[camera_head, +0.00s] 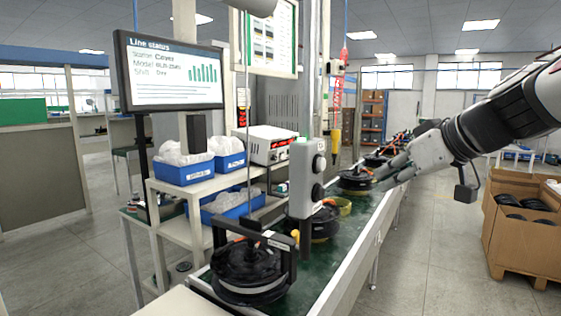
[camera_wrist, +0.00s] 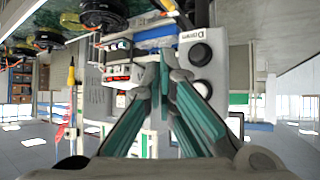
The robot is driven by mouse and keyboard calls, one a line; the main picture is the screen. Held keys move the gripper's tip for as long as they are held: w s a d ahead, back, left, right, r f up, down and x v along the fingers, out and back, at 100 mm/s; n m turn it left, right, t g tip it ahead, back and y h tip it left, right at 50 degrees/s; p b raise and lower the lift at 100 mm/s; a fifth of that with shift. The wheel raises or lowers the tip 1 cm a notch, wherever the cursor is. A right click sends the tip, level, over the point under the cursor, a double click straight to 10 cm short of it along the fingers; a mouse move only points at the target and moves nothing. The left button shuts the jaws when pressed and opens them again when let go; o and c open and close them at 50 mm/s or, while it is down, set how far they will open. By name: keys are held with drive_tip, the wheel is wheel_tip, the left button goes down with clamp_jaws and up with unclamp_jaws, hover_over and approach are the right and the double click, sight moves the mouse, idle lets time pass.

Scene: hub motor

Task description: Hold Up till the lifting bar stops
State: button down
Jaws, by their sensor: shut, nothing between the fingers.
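The black lifting bar (camera_head: 262,238) hangs on a thin cable over the nearest hub motor (camera_head: 248,270) in the head view. The bar frames that motor; whether the motor is clear of the belt is hard to tell. My gripper (camera_head: 385,182) is right of the box in the head view. In the wrist view its fingertips (camera_wrist: 163,58) are together and empty, pointing towards the box; contact is unclear.
More hub motors (camera_head: 355,180) sit along the green conveyor (camera_head: 345,240). Left of it stand a shelf with blue bins (camera_head: 183,170), a power supply (camera_head: 268,146) and a status screen (camera_head: 170,75). A cardboard box (camera_head: 525,240) stands at the right. The aisle floor is clear.

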sight(321, 164)
drive_tip(key=shift+a, duration=0.1)
drive_tip(key=w+a+p, duration=0.1)
drive_tip(key=w+a, duration=0.4)
drive_tip(key=a, duration=0.2)
drive_tip(key=shift+p, duration=0.3)
drive_tip(key=shift+w+a, duration=0.1)
drive_tip(key=shift+w, duration=0.05)
idle(1.5)
drive_tip(key=shift+w+a, duration=0.2)
drive_tip(key=shift+a, duration=0.05)
drive_tip(key=shift+w+a+b, duration=0.3)
drive_tip(key=shift+a, duration=0.15)
idle(4.0)
drive_tip(key=shift+d, duration=0.1)
drive_tip(key=shift+s+d+b, duration=0.45)
drive_tip(key=shift+s+d, duration=0.15)
drive_tip(key=shift+d, duration=0.1)
